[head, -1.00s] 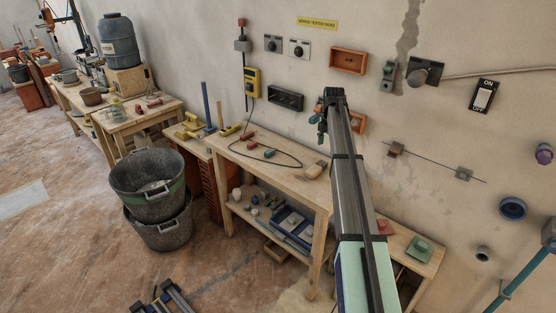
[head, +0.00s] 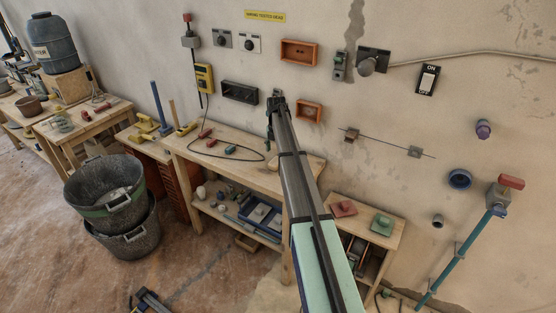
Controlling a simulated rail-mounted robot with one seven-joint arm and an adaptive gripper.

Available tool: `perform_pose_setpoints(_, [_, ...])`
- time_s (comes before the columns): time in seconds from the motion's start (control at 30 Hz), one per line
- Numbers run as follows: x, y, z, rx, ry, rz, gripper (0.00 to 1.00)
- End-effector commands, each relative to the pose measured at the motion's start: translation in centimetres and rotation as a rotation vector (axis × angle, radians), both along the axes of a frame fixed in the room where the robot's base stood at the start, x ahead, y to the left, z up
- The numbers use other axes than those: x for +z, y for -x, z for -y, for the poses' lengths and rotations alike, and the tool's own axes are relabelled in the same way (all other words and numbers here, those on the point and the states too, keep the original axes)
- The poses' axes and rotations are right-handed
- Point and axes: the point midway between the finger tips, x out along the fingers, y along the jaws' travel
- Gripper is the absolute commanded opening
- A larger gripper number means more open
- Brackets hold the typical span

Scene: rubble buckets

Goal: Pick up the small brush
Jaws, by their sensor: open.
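A small tan block-like object, which may be the small brush (head: 271,164), lies near the right end of the wooden workbench (head: 240,177). It shows just left of my arm, which seems to cover part of it. It is too small to make out bristles. My arm reaches from the bottom right of the picture up towards the wall, passing in front of the bench's right end. Small dark and teal parts show beside the arm's far end, and I cannot tell what they are. I cannot make out my gripper's jaws.
A red-handled tool (head: 206,133), a teal-handled tool (head: 230,149) and a looped black cable share the bench top. A blue tray (head: 262,217) sits on its lower shelf. Stacked buckets (head: 105,205) stand left. A small cabinet (head: 378,236) stands right. Floor between is mostly open.

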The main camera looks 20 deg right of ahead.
Motion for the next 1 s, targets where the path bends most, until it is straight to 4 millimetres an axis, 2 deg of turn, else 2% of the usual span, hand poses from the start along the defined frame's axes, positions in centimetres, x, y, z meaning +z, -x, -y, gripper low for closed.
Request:
perform_pose_setpoints(0.37, [-2.0, -0.2, 0.0, 0.0, 0.0, -0.001, 0.77])
perform_pose_setpoints(0.7, [-5.9, -0.5, 0.0, -0.001, 0.0, -0.001, 0.77])
perform_pose_setpoints(0.93, [-6.2, -0.5, 0.0, -0.001, 0.0, 0.0, 0.77])
perform_pose_setpoints(1.0, [-6.1, -0.5, 0.0, -0.001, 0.0, 0.0, 0.52])
